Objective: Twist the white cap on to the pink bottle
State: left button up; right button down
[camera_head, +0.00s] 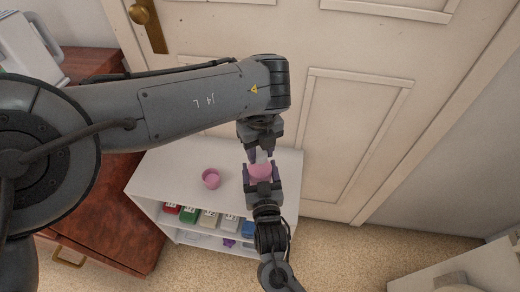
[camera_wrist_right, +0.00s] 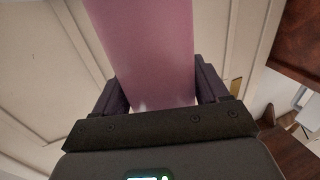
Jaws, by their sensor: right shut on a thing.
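The pink bottle (camera_head: 260,172) is over the white shelf unit in the head view. My right gripper (camera_head: 262,180), coming from below, is shut on it. In the right wrist view the pink bottle (camera_wrist_right: 148,50) fills the space between the dark fingers, and its far end is out of frame. The white cap (camera_head: 262,157) shows as a small pale patch just above the bottle. My left gripper (camera_head: 262,154) points down, with its purple fingers on either side of the cap. Whether the fingers press on the cap, and how it sits on the bottle, is too small to tell.
A pink cup (camera_head: 211,180) stands on the white shelf unit (camera_head: 165,172), left of the grippers. Several coloured boxes sit on the shelf below. A cream door (camera_head: 340,130) is behind, and a red-brown wooden cabinet (camera_head: 110,215) is at the left.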

pick_arm(q)
jog(key=o, duration=0.5)
notch_tip(320, 180, up, 12)
dwell(0.6)
pick_arm(e)
grip_release()
jog(key=shift+s+p, duration=0.3)
jog(key=shift+s, duration=0.15)
pick_arm(q)
jog(key=shift+r+p, duration=2.2)
jog(key=shift+r, duration=0.3)
pick_arm(e)
jog(key=s+d, duration=0.1)
jog(key=s, duration=0.9)
jog(key=shift+d, duration=0.2)
